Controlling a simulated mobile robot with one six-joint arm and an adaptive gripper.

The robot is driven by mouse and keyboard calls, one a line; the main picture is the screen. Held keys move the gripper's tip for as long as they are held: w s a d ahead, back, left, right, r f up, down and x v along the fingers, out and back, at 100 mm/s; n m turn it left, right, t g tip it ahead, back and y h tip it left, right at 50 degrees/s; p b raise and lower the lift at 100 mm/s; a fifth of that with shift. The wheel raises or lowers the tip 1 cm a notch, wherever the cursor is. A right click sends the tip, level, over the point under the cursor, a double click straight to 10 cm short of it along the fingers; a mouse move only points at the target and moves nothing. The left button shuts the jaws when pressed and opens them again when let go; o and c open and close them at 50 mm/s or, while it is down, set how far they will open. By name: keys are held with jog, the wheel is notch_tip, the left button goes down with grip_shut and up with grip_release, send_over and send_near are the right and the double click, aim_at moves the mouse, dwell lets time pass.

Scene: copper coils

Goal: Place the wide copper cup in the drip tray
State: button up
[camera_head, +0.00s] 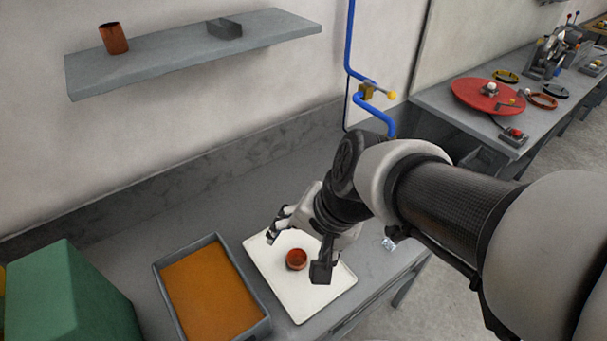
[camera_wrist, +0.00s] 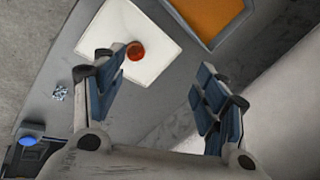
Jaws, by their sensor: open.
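A short, wide copper cup (camera_head: 296,259) stands upright on a flat white tray (camera_head: 263,256) on the grey counter. The cup also shows in the wrist view (camera_wrist: 135,51), beyond the tip of the left-hand finger, and the white tray (camera_wrist: 118,27) lies under it. My gripper (camera_head: 299,249) is open and empty, its fingers spread above the white tray near the cup. Both fingers show in the wrist view (camera_wrist: 158,75), with nothing between them. A taller copper cup (camera_head: 113,38) stands on the wall shelf.
A grey-rimmed tray (camera_head: 262,327) with an orange-brown inside lies left of the white tray. A green block (camera_head: 68,295) stands at the far left. The wall shelf (camera_head: 180,56) also holds a small grey block (camera_head: 224,28). A blue pipe (camera_head: 349,45) runs down the wall.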

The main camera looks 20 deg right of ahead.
jog(key=s+d+r+n+h, duration=0.2)
jog(key=s+d+r+n, duration=0.1)
jog(key=s+n, duration=0.4)
jog(key=shift+s+d+r+n+t+h, duration=0.3)
jog(key=shift+s+r+n+t, duration=0.1)
jog(key=shift+r+n, duration=0.25)
jog(key=shift+f, duration=0.2)
